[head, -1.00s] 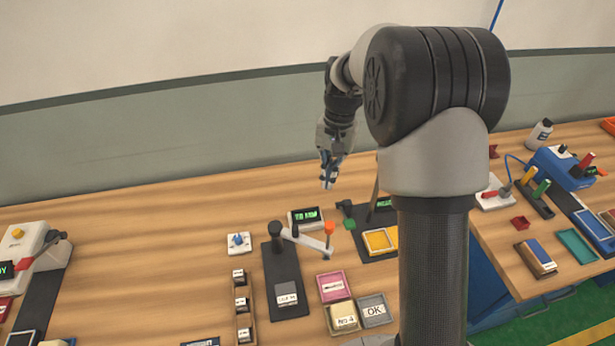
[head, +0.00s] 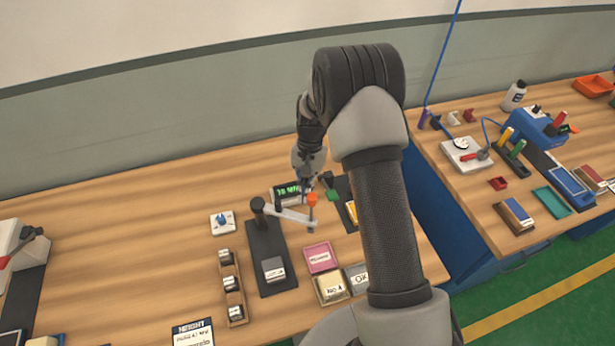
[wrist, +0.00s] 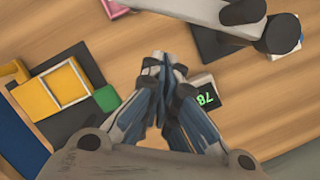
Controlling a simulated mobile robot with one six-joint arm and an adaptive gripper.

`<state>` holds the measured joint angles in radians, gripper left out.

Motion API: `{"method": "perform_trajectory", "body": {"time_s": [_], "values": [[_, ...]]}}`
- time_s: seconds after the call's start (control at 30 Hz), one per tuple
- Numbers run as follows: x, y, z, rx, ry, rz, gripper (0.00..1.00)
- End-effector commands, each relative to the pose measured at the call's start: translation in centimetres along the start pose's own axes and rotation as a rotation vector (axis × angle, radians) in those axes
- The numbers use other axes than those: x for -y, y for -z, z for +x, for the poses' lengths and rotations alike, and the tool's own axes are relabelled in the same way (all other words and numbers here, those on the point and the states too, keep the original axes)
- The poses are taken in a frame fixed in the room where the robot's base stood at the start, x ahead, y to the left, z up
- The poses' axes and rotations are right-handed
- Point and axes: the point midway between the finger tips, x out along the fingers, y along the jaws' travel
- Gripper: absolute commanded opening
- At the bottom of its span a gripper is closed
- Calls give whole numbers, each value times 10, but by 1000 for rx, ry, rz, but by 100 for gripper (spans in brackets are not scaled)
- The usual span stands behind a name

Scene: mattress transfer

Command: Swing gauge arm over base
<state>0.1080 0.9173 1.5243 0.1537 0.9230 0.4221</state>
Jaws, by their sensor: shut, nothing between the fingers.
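The gauge (head: 266,240) is a long black base with a dark post at its back end. Its pale gauge arm (head: 287,215) points right from the post, off to the side of the base, and ends in an upright orange knob (head: 312,199). A labelled grey block (head: 273,268) sits on the base's front end. My gripper (head: 307,184) is shut and empty, just behind the orange knob; I cannot tell whether they touch. In the wrist view my shut fingertips (wrist: 165,62) are over the table, with the gauge arm (wrist: 200,12) beyond them at the top.
A green-digit display (head: 285,192) stands close behind the gauge arm. Pink (head: 320,257) and yellow (head: 332,288) trays lie right of the base, and a wooden rack (head: 232,285) lies left. The left table is mostly clear.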

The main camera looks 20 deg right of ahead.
Motion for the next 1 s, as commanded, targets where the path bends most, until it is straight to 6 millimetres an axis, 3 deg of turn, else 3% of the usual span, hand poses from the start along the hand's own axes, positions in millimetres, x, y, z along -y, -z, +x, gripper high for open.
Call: {"method": "perform_trajectory", "body": {"time_s": [0.23,1.0], "values": [[1,-26,3,-4,3,-2,0],[-2,-35,5,-4,16,53,0]]}}
